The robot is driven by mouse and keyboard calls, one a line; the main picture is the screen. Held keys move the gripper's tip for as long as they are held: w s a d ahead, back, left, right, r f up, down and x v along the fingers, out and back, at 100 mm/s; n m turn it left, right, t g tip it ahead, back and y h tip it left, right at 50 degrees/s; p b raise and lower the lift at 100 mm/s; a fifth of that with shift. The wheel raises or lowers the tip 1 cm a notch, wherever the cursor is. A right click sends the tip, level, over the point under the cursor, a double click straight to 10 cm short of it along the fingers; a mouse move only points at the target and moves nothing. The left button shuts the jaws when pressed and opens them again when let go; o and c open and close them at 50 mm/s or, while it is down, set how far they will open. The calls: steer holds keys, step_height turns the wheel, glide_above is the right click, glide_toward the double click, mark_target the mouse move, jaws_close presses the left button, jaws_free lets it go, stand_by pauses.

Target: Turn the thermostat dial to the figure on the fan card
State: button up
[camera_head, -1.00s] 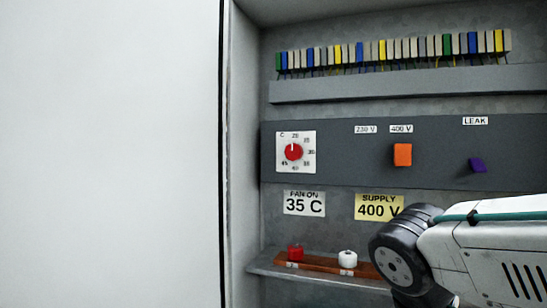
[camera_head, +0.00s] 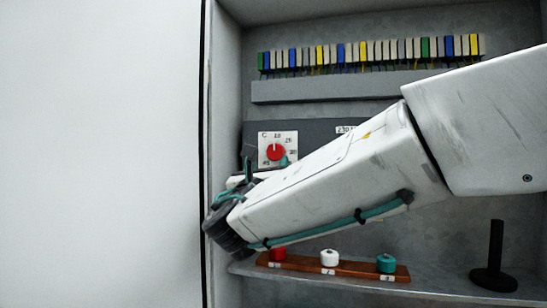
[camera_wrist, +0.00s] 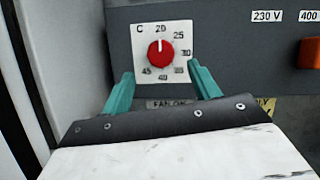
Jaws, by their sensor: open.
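The thermostat dial (camera_wrist: 160,53) is a red knob on a white scale plate (camera_wrist: 179,32) marked C, 20, 25, 30, 35, 40 and 45. Its white pointer line points up, at about 20. In the head view the dial (camera_head: 275,152) shows just above my arm. My gripper (camera_wrist: 158,85) is open, its two teal fingers apart below the dial, one to each side, not touching the knob as far as I can tell. The fan card (camera_wrist: 170,104) is mostly hidden behind my gripper in the wrist view; my arm hides it in the head view.
An orange switch (camera_wrist: 309,53) sits right of the dial, under 230 V and 400 V labels. Below, a wooden rack (camera_head: 345,268) on a shelf holds red, white and teal knobs. A black post (camera_head: 495,255) stands at right. The cabinet's left wall (camera_head: 225,100) is close to my gripper.

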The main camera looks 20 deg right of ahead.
mark_target(274, 154)
steer(key=x, duration=0.6)
steer(key=shift+d, duration=0.1)
steer(key=c, duration=1)
